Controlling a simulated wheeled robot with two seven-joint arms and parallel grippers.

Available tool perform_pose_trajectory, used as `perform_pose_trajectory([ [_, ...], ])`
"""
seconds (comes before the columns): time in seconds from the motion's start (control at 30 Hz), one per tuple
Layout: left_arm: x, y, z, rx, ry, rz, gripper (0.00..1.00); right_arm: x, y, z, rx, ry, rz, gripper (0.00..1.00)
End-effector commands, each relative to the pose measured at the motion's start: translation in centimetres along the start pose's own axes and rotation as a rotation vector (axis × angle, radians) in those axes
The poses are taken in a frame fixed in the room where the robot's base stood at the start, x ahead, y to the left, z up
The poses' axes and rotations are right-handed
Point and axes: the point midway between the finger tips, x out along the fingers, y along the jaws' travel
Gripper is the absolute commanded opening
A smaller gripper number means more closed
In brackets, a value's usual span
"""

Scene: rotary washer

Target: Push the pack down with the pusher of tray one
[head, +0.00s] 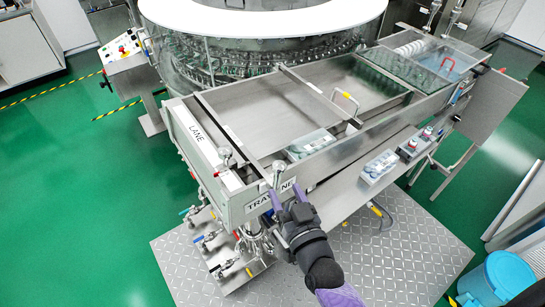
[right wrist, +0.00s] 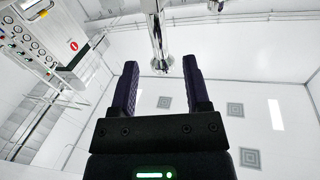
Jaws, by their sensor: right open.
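The tray bed labelled TRAY ONE (head: 268,199) runs along the front of the steel machine. A clear pack with grey contents (head: 312,144) lies in its channel. Two upright metal posts with knobs, a left one (head: 224,155) and a right one (head: 278,171), stand at the near end; I cannot tell which belongs to the pusher. My right gripper (head: 286,194) is open at the tray's near end, by the right post. In the right wrist view a shiny metal rod (right wrist: 157,38) shows between and beyond the open fingers (right wrist: 160,85). My left gripper is out of view.
Another pack (head: 381,165) lies on the outer shelf, near small red-topped items (head: 412,144). A LANE panel (head: 196,136) is at left. Valves (head: 207,238) sit below. A blue bin (head: 497,279) stands lower right.

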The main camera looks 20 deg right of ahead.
Motion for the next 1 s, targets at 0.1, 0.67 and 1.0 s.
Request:
perform_pose_trajectory([
  [0.1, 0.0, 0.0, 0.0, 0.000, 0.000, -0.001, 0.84, 2.9, 0.0, 0.0, -0.001, 0.003, -0.001, 0.61],
  [0.67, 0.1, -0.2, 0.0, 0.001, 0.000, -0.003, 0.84, 6.9, 0.0, 0.2, -0.002, -0.004, -0.001, 0.61],
  [1.0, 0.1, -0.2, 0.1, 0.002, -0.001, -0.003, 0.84, 6.9, 0.0, 0.2, -0.001, -0.004, -0.001, 0.00],
])
